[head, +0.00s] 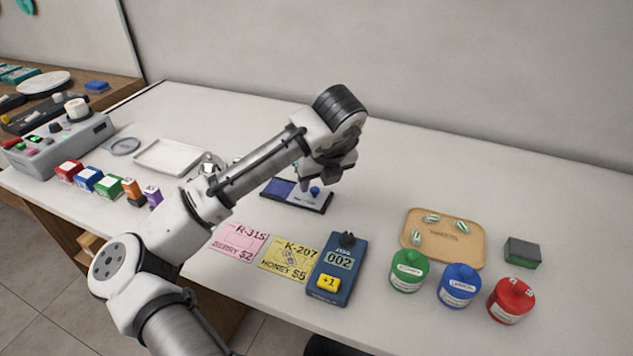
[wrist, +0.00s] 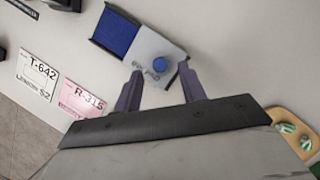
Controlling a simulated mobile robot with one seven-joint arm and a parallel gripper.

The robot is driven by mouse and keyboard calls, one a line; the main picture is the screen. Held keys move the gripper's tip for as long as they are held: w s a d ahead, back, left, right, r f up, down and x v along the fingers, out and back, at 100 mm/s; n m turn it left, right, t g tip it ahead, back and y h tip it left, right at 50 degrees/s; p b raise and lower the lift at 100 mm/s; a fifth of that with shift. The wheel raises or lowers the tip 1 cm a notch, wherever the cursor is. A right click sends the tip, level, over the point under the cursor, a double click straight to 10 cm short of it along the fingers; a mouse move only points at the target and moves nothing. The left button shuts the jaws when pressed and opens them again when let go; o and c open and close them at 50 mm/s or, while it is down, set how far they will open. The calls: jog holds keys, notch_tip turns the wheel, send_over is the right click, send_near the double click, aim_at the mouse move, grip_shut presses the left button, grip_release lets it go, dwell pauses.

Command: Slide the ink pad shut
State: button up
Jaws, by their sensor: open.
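The ink pad (head: 284,191) lies on the white counter, partly hidden behind my arm in the head view. In the wrist view its blue pad (wrist: 115,33) is exposed at the upper left, and its light grey sliding cover (wrist: 150,46) sits toward the right. A round blue knob (wrist: 160,64) stands on the cover. My gripper (wrist: 160,72) is open, with one finger on each side of the knob. The fingertips are close to the knob, with gaps visible on both sides. In the head view my gripper (head: 328,176) is just above the cover's knob end.
Pink and yellow price cards (head: 239,241) (head: 290,259) and a blue counter device (head: 338,270) lie in front. Green, blue and red jars (head: 409,271) (head: 458,286) (head: 511,301) and a tan tray (head: 443,246) stand right. A white tray (head: 168,158) is left. The counter behind is clear.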

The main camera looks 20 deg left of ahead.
jog(key=shift+x, duration=1.05)
grip_shut()
